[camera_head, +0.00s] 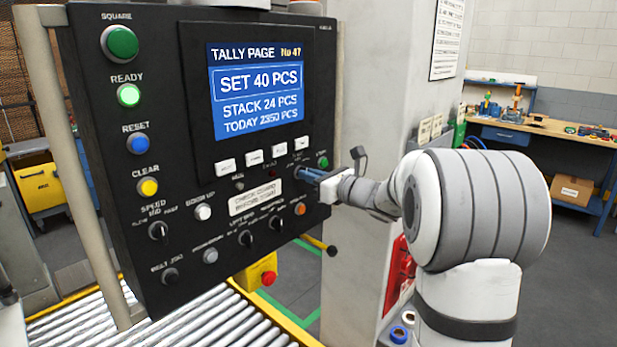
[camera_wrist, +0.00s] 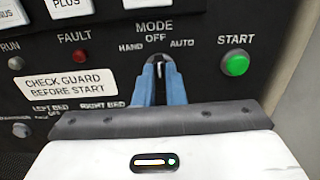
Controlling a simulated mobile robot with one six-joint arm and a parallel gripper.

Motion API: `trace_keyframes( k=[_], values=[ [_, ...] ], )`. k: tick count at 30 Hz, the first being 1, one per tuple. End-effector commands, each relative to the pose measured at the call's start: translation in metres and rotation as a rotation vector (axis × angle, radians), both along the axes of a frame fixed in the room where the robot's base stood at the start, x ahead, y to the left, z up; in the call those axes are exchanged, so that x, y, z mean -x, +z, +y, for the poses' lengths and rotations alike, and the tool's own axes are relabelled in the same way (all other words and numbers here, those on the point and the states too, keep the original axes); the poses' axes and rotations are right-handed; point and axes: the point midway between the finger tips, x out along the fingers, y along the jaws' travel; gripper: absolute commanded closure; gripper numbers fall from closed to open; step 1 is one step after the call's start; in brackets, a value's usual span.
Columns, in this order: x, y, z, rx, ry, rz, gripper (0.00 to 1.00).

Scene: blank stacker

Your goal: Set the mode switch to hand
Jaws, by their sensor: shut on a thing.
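The mode switch (camera_wrist: 158,66) is a small dark knob with a light pointer mark on the black panel, below the labels HAND at left, OFF in the middle and AUTO at right. Its mark points nearly straight up, towards OFF. My gripper (camera_wrist: 160,80) has its two blue fingers shut on the switch, one on each side. In the head view, my gripper (camera_head: 306,174) reaches the panel's lower right from the right, and hides the switch there.
The green START button (camera_wrist: 235,65) is right of the switch and the red FAULT lamp (camera_wrist: 80,56) is left. A CHECK GUARD plate (camera_wrist: 70,84) sits lower left. Below the panel are a roller conveyor (camera_head: 180,325) and a yellow box with a red button (camera_head: 262,272).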

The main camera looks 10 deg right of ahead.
Motion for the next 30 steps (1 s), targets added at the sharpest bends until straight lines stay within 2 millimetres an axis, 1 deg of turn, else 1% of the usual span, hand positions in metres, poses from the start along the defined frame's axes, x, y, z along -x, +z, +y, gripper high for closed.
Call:
trace_keyframes(
  k=[8, 17, 24, 30],
  values=[
    [0.0013, -0.0071, 0.0000, 0.091, 0.005, -0.066, 1.00],
    [0.0018, -0.0108, 0.0004, 0.288, 0.004, -0.209, 1.00],
    [0.0021, -0.0098, 0.0011, 0.448, 0.004, -0.323, 1.00],
    [0.0021, -0.0092, 0.0014, 0.550, 0.005, -0.395, 1.00]
  ],
)
